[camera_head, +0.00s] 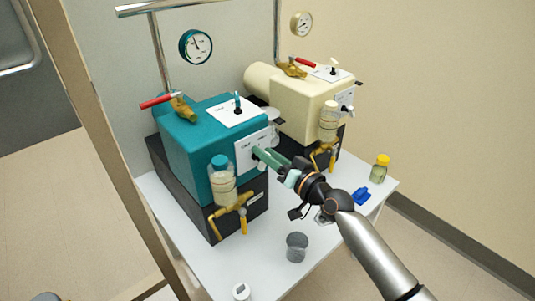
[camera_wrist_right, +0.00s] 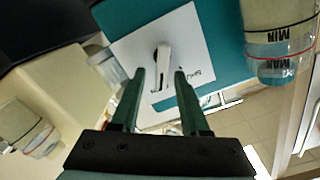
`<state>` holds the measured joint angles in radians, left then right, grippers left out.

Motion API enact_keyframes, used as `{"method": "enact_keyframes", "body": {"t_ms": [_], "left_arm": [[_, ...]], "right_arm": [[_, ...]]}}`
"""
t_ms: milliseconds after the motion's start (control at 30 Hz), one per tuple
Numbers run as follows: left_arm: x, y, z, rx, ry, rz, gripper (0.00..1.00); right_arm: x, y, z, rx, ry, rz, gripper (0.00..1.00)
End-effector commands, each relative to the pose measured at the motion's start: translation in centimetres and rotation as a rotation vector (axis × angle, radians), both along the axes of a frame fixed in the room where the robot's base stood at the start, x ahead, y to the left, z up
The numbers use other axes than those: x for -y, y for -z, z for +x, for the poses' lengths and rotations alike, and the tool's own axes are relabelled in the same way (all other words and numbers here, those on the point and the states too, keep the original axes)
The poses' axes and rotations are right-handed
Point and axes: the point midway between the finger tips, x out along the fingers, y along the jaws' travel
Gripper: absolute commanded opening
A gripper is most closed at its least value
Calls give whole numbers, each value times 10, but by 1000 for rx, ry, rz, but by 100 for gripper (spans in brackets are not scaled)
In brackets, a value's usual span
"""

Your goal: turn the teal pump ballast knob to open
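The teal pump (camera_head: 195,140) stands on the left of the white table. A white label plate (camera_head: 250,146) is on its front face; it also shows in the right wrist view (camera_wrist_right: 190,35). The ballast knob (camera_wrist_right: 163,58), a pale lever with a dark end, is on that plate. My right gripper (camera_head: 262,155) has green fingers pointing at the plate. In the right wrist view the fingers (camera_wrist_right: 160,78) are apart, with the knob showing between and just beyond the tips. I cannot tell whether they touch it. My left gripper is not in view.
A cream pump (camera_head: 300,95) stands behind on the right. A bottle (camera_head: 221,180) and a brass valve (camera_head: 230,203) project from the teal pump's front. A grey cup (camera_head: 297,246), a blue clip (camera_head: 362,196) and a yellow-capped jar (camera_head: 380,168) stand on the table (camera_head: 330,240).

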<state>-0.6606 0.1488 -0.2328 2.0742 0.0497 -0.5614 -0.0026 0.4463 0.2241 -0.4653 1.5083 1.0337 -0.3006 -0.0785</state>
Motion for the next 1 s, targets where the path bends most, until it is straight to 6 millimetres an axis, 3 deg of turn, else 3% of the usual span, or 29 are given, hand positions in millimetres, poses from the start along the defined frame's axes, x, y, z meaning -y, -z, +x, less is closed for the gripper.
{"method": "enact_keyframes", "body": {"t_ms": [367, 800, 1000], "left_arm": [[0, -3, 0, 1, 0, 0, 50], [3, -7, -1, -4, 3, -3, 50], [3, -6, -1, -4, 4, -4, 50]], "right_arm": [[8, 0, -10, 1, 1, -2, 45], [59, 1, -81, 1, 0, -5, 45], [71, 0, -98, 0, 0, 0, 45]]}}
